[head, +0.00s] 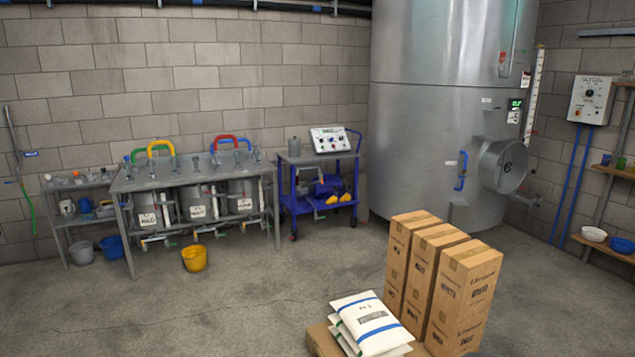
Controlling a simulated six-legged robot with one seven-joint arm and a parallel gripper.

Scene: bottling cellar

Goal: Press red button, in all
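A tilted white control panel (329,140) sits on top of a blue cart (320,190) against the back wall. It carries several small dark and coloured controls, too small to tell which is a red button. A second control box (590,100), labelled GLYCOL, hangs on the right wall with several small knobs or buttons. Their colours are hard to make out. My gripper is not in view.
Tall cardboard boxes (465,298) and white sacks (370,325) stand in the front right. A large steel tank (435,130) is behind them. A steel keg bench (190,180) and a yellow bucket (194,258) are left of the cart. Floor (180,315) at front left is clear.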

